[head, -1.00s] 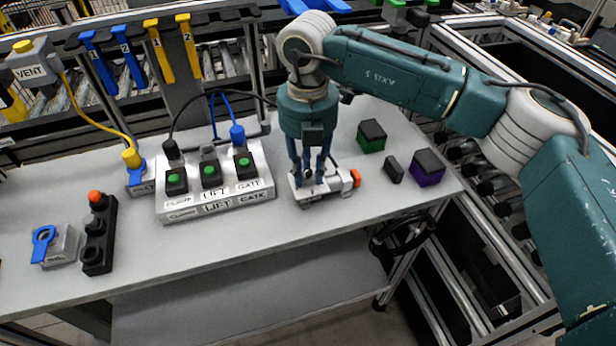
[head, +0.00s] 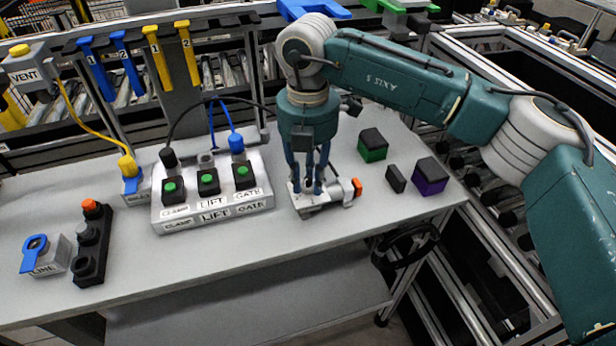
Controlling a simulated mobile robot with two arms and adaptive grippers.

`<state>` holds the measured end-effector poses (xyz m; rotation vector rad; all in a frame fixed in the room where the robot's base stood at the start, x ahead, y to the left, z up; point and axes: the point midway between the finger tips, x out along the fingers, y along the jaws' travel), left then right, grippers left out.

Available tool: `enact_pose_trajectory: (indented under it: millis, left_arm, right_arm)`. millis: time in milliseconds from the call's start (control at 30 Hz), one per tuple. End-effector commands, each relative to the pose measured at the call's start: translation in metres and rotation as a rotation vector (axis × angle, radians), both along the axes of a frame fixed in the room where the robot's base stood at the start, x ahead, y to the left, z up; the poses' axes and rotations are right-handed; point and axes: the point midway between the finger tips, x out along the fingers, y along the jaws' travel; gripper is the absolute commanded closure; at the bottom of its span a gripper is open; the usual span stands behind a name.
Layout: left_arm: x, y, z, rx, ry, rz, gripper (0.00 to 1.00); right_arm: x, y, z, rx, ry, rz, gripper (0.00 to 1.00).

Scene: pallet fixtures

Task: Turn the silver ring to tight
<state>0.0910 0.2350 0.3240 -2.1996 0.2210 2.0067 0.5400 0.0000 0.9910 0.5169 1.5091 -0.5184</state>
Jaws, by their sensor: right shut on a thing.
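My right gripper (head: 307,188) points straight down onto a small light-grey fixture (head: 325,207) near the front edge of the table. Its fingers are shut on a part at the top of this fixture. I take this part to be the silver ring, but the fingers cover most of it, so its mark and how far it is turned cannot be read. An orange end piece (head: 357,187) sticks out at the fixture's right side. My left gripper is not in view.
A box with green buttons (head: 212,208), labelled CLAMP, LIFT and GATE, stands left of my right gripper. A green block (head: 373,150), a small black block (head: 396,179) and a purple block (head: 430,180) stand to the right. A black strip with an orange knob (head: 92,240) and a LINE box (head: 52,262) are far left.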

Motion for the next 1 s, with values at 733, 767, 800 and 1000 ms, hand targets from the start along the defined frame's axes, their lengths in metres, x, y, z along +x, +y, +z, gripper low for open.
enact_pose_trajectory:
  millis: [733, 767, 800, 1000]
  left_arm:
    - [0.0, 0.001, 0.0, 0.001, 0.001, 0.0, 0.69]
    - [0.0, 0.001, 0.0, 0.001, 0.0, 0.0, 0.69]
    - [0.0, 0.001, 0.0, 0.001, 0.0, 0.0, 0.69]
    - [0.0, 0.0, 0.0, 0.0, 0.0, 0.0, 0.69]
  right_arm:
    - [0.001, 0.0, 0.053, 0.003, -0.006, -0.001, 0.57]
    - [0.002, 0.0, 0.059, 0.002, -0.007, -0.002, 0.57]
    - [0.001, 0.001, 0.068, 0.003, -0.006, -0.001, 0.57]
    - [0.001, 0.0, 0.104, 0.003, -0.005, -0.002, 0.57]
